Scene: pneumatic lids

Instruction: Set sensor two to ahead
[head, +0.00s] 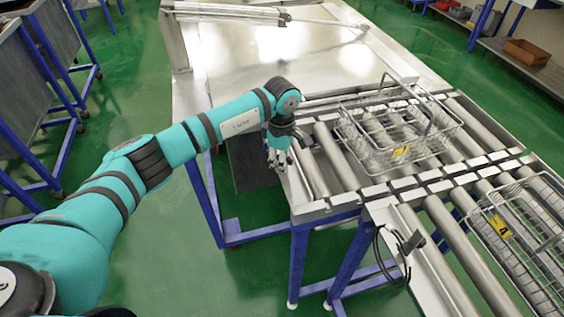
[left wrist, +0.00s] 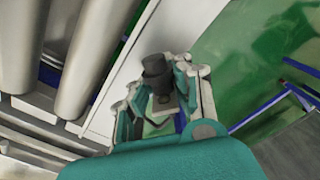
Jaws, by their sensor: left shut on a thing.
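My left gripper (head: 279,160) reaches down at the near left edge of the roller conveyor. In the left wrist view, its fingers (left wrist: 158,100) are closed around a small dark cylindrical thing (left wrist: 155,70), which looks like the sensor, beside the conveyor's metal side rail (left wrist: 125,70). The fingers hide the lower part of the sensor and its mount. In the head view the sensor is hidden by the gripper, and its pointing direction cannot be told. No number on it can be read. My right gripper is not in view.
A wire basket (head: 445,148) with a yellow tag stands on the rollers right of my gripper. Another wire basket (head: 548,205) stands on the nearer conveyor at right. A cable (head: 392,262) hangs from the conveyor's near side. Green floor (head: 180,250) is free on the left.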

